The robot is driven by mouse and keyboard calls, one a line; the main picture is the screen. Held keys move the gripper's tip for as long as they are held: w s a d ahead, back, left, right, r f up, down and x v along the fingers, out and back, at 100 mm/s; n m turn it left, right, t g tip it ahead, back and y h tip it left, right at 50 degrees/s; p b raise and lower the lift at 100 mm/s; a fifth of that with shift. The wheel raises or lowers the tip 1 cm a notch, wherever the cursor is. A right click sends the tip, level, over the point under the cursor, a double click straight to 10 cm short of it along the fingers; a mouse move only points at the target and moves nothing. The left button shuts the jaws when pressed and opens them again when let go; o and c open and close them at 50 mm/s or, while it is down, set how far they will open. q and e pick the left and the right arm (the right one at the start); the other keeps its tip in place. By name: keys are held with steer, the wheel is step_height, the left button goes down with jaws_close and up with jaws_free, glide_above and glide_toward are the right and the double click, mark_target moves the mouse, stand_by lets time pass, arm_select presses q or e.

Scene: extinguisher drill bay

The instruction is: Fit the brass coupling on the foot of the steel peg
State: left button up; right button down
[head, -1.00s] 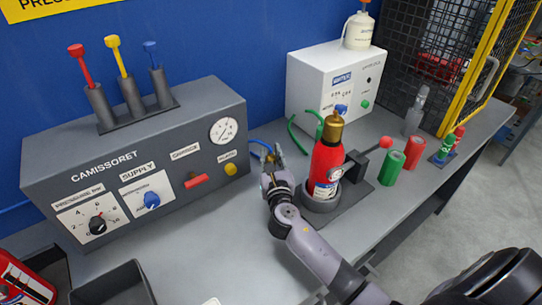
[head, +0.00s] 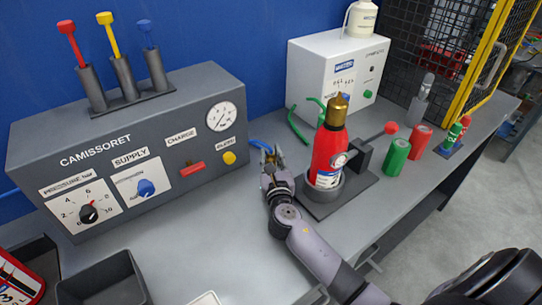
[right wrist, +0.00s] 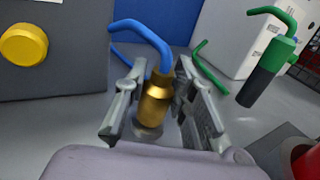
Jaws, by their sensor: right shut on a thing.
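The brass coupling (right wrist: 157,100) shows in the right wrist view, upright on the end of a blue hose (right wrist: 143,33). My right gripper (right wrist: 160,105) is shut on it, a finger on either side. In the head view my right gripper (head: 272,160) is low over the bench, left of the red extinguisher, and hides the coupling. A dull grey round shape shows below the coupling; I cannot tell whether it is part of the steel peg, nor whether they touch. I cannot make out the peg for certain. My left gripper is not in view.
The red extinguisher (head: 327,152) stands in a grey holder right of my gripper. A grey control panel (head: 135,146) is at left, a white cabinet (head: 310,65) behind. Green and red cylinders stand at right.

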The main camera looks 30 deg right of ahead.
stand_by(0.3)
steer(key=c, duration=1.3)
jaws_free()
steer(key=shift+f, duration=0.1)
steer(key=v, duration=1.2)
